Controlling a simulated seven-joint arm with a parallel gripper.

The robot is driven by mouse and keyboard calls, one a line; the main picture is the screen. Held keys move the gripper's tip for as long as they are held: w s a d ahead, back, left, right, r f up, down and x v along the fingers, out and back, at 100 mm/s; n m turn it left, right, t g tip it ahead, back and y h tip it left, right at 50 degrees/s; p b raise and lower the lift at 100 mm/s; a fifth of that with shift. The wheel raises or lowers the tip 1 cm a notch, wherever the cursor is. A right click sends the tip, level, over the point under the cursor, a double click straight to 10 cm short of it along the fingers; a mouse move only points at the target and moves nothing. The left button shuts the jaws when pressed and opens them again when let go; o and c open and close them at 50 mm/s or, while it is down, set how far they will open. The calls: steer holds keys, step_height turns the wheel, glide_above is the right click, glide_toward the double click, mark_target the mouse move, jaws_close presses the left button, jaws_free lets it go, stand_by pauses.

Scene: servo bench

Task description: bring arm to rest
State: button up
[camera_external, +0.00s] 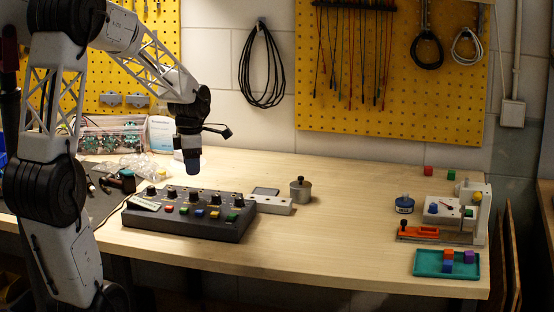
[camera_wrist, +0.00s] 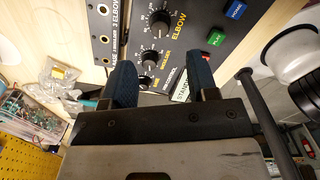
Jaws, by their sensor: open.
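My arm stands at the left in the external view and reaches over the bench (camera_external: 330,215). My gripper (camera_external: 191,168) points down above the back left part of a dark control box. In the wrist view my gripper (camera_wrist: 160,88) shows two dark blue fingers set apart, with nothing between them. The control box (camera_external: 185,228) has a row of black knobs and several coloured buttons. In the wrist view its panel (camera_wrist: 195,45) shows knobs marked "ELBOW" and "SHOULDER", with a green and a blue button. My gripper is apart from the box in the external view.
A grey metal pot (camera_external: 300,190) stands right of the box. Clear bags (camera_external: 145,166) lie behind the box. The bench's middle is clear.

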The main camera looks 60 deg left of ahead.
steer(key=s+d+r+m+t, duration=0.1)
steer(key=d+r+m, duration=0.3)
steer(key=d+m, duration=0.55)
steer(key=s+d+r+m, duration=0.25)
steer(key=d+m, duration=0.35)
steer(key=d, duration=0.6)
steer(key=s+d+r+m+t, duration=0.1)
steer(key=s+d+r+m, duration=0.1)
steer(key=s+d+m, duration=0.9)
steer(key=shift+d+m+t, duration=0.3)
steer(key=shift+d+m, duration=1.8)
steer(key=shift+m, duration=0.85)
